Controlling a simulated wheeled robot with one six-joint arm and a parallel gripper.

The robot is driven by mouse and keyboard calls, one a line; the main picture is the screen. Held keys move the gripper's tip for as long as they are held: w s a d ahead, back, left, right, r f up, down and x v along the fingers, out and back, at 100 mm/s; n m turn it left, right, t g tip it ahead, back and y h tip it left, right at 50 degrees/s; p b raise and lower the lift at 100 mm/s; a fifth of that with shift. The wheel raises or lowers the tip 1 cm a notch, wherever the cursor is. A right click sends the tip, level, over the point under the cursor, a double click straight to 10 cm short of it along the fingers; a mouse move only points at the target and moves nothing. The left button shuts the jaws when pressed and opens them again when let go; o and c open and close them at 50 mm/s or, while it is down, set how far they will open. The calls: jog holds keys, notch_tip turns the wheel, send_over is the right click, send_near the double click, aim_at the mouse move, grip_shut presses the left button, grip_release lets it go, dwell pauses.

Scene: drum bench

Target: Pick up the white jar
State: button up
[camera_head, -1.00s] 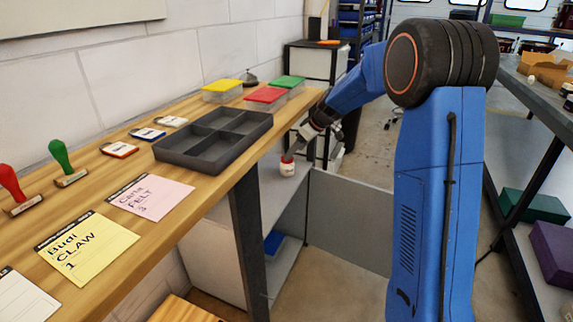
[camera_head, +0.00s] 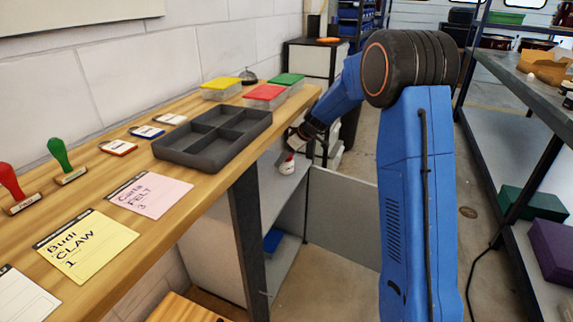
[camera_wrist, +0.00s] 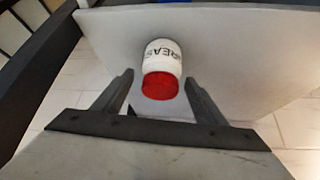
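The white jar (camera_wrist: 162,56) has dark lettering and a red lid. In the wrist view it stands on a grey shelf (camera_wrist: 235,40), just beyond my gripper (camera_wrist: 158,85). The two fingers are spread apart, with the red lid near the gap between their tips and nothing held. In the head view the jar (camera_head: 287,168) is small on the grey shelf below the wooden bench, and my gripper (camera_head: 287,158) is right at it, partly covering it. I cannot tell whether a finger touches the jar.
The wooden bench (camera_head: 215,190) stands above and left of the shelf, with a dark divided tray (camera_head: 160,152) near its edge. A grey panel (camera_head: 345,215) stands at the shelf's right side. A dark bench leg (camera_head: 249,240) is in front.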

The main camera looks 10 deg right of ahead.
jog(key=c, duration=1.1)
jog(key=shift+r, duration=0.15)
